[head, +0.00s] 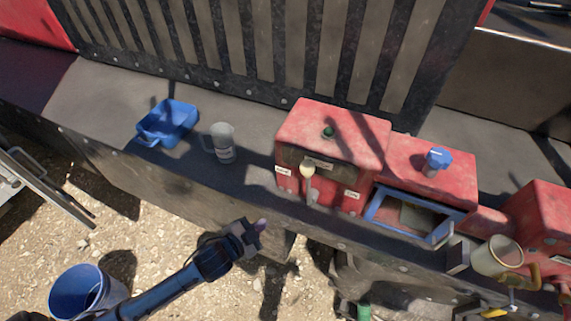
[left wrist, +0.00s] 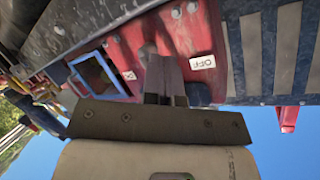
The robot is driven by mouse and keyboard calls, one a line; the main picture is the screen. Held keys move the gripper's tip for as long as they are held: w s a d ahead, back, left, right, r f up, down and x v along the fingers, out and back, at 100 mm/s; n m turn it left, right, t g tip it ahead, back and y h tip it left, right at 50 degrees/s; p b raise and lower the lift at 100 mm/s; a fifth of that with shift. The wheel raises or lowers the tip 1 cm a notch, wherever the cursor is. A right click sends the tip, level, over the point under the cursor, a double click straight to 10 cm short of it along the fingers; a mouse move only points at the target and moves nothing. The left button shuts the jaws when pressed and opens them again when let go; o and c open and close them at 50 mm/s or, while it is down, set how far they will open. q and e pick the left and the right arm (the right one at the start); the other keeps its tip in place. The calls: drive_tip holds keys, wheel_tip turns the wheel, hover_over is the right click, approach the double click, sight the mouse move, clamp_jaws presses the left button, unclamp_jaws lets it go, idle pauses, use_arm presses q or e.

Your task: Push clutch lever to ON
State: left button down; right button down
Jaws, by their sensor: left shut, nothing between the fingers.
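The clutch lever (head: 308,172) has a pale round knob on a short shaft, on the front of a red box (head: 345,135). It stands between two white labels, nearer the left label (head: 283,171) than the right label (head: 351,194). In the left wrist view, the OFF label (left wrist: 202,62) shows upside down, with a second small label (left wrist: 129,75) across from it. My left gripper (head: 262,225) is shut and empty, below and left of the lever and apart from it. Its fingers (left wrist: 165,80) show against the red panel. I cannot make out the lever there.
A blue tray (head: 168,122) and a grey mug (head: 221,142) stand left on the ledge. Right of the lever are a blue-framed opening (head: 410,212), a blue knob (head: 437,158) and a cream mug-like item (head: 497,256). A blue bucket (head: 82,291) stands on the ground.

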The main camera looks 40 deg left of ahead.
use_arm(q)
drive_tip(key=s+d+f+n+g, duration=0.1)
drive_tip(key=s+n+g, duration=0.1)
drive_tip(key=s, duration=0.4)
drive_tip(key=s+d+f+n+g, duration=0.2)
drive_tip(key=s+g, duration=0.3)
drive_tip(key=s, duration=0.2)
drive_tip(key=s+d+f+n+g+y, duration=0.1)
drive_tip(key=s+d+n+g, duration=0.1)
drive_tip(key=s, duration=0.5)
drive_tip(key=shift+d+f+g, duration=0.2)
drive_tip(key=shift+f+g, duration=0.1)
drive_tip(key=shift+g, duration=0.4)
drive_tip(key=shift+a, duration=0.1)
